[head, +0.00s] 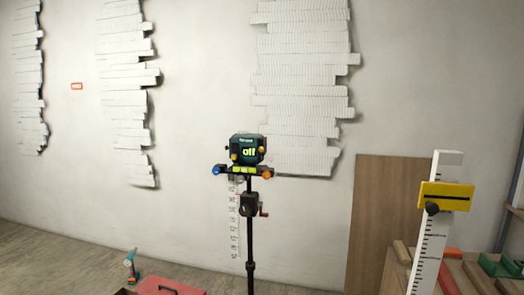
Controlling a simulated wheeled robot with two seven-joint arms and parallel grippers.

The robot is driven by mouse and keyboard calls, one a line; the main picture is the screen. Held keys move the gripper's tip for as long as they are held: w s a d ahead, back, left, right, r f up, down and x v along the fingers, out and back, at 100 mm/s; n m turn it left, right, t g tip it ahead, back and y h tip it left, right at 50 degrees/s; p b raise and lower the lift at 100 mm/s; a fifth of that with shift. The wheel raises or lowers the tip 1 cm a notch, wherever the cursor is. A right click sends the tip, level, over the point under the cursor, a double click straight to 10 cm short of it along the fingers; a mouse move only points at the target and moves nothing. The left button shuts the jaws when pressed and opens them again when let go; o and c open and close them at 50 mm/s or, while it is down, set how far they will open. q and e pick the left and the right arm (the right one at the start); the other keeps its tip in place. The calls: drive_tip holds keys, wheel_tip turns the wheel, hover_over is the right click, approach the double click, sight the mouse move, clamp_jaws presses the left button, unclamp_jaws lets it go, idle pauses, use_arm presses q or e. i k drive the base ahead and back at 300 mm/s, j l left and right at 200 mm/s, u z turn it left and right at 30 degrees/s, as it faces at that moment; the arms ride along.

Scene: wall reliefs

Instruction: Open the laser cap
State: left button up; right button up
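A dark laser device (248,149) stands upright on a black tripod (250,235) in the middle of the head view. Its front display reads "off" in green. Small yellow knobs show on its front and side. Below it is a bar with green-yellow level vials (242,170), a blue end at left and an orange end at right. I cannot make out a separate cap or whether one is open or closed. Neither of my grippers shows in this view.
White wall reliefs (300,90) hang behind. A white measuring staff (430,240) with a yellow clamp (446,196) stands at right, near a brown panel (379,220) and a cluttered bench. A red case (170,285) and a teal drill (131,265) are at lower left.

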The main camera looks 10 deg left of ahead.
sight(264, 147)
drive_tip(key=i+j, duration=0.2)
drive_tip(key=j, duration=0.2)
drive_tip(key=i+j, duration=0.2)
drive_tip(key=j, duration=0.15)
drive_tip(key=i+j, duration=0.2)
drive_tip(key=j, duration=0.2)
drive_tip(key=i+j, duration=0.25)
drive_tip(key=j, duration=0.15)
